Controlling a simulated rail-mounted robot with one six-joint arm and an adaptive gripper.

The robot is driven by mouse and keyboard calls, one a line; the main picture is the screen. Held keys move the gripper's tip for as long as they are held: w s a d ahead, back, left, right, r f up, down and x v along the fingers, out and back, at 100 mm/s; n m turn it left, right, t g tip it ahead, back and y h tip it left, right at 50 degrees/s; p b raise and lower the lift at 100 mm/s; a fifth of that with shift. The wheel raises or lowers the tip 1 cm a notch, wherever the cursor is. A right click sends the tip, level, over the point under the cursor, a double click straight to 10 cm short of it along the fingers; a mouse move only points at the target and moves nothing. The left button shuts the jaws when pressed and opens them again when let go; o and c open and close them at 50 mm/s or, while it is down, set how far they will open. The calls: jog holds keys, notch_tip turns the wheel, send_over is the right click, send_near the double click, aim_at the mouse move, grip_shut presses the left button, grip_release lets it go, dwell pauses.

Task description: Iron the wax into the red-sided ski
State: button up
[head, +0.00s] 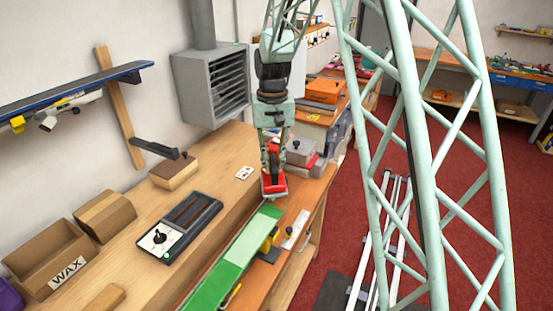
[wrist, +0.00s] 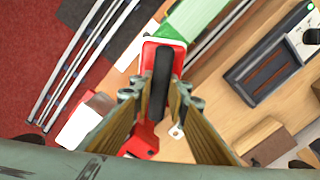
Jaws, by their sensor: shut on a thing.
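My gripper (head: 274,157) is shut on the black handle of a red iron (head: 274,187); it also shows in the wrist view (wrist: 160,97). The iron (wrist: 165,42) points its front end at the ski. A green-faced ski (head: 206,287) lies along the bench front, with a paler green stretch in its middle. It also shows at the top of the wrist view (wrist: 196,14). The iron is at the ski's far end; I cannot tell whether it touches the face. The colour of the ski's sides is not clear.
A black tray-like device (head: 181,226) lies on the bench left of the ski. A cardboard box marked WAX (head: 40,265) stands further left. A blue ski (head: 75,92) is held at the wall. Grey and red boxes (head: 300,152) stand behind the iron.

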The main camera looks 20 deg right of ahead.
aim_at(276, 167)
jog(key=shift+s+d+r+n+p, duration=0.15)
jog(key=shift+s+r+p, duration=0.1)
jog(key=shift+s+p, duration=0.25)
jog(key=shift+s+a+r+n+p, duration=0.1)
jog(key=shift+s+r+p, duration=0.2)
jog(key=shift+s+p, duration=0.15)
jog(key=shift+s+d+r+n+p, duration=0.15)
jog(key=shift+s+r+p, duration=0.1)
jog(key=shift+s+p, duration=0.25)
jog(key=shift+f, duration=0.15)
